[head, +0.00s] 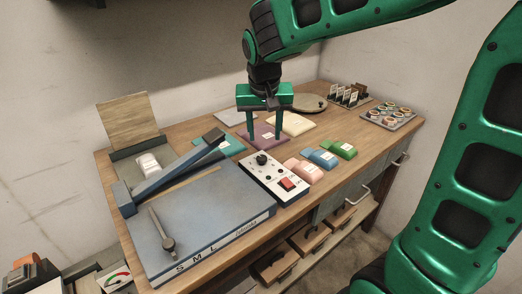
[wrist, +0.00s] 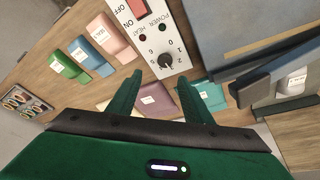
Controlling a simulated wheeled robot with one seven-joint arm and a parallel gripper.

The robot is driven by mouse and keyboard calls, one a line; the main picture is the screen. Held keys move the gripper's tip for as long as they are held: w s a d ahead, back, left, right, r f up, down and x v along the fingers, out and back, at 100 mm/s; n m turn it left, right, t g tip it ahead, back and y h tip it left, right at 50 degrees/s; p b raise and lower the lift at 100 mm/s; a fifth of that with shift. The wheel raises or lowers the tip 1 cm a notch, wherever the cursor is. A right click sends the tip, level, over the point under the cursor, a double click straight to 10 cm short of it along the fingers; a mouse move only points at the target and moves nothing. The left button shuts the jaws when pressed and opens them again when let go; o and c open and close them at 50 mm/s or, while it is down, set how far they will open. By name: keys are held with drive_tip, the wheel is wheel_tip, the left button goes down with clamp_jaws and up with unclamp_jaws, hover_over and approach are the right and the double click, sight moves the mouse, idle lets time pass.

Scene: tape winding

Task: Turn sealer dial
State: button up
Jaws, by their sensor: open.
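The sealer dial (head: 261,159) is a black knob at the far end of the white control panel (head: 259,179), beside the blue-grey sealer bed. In the wrist view the dial (wrist: 165,60) sits just beyond the fingertips, with numbers around it. A red rocker switch (head: 287,184) marked ON and OFF is at the near end of the panel. My gripper (head: 264,139) points down over the table behind the panel, with its fingers apart and nothing between them. In the wrist view my gripper (wrist: 155,80) has one finger on each side of the dial's position, apart from it.
The sealer's long arm (head: 175,170) is raised left of the panel. Pink, blue and green packets (head: 322,158) lie to the right. Flat coloured pads (head: 265,136) lie under my gripper. Racks (head: 348,96) stand at the back right.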

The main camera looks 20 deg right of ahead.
sight(262, 157)
drive_tip(key=f+n+y, duration=0.1)
drive_tip(key=f+n, duration=0.1)
drive_tip(key=f, duration=0.1)
drive_tip(key=w+f+n+y, duration=0.1)
drive_tip(key=f+n, duration=0.2)
drive_tip(key=w+f+n+y, duration=0.1)
drive_tip(key=f+n, duration=0.2)
drive_tip(key=shift+d+t, duration=0.3)
drive_tip(key=shift+t, duration=0.1)
drive_tip(key=shift+c, duration=0.4)
drive_tip(key=shift+s, duration=0.1)
drive_tip(key=c, duration=1)
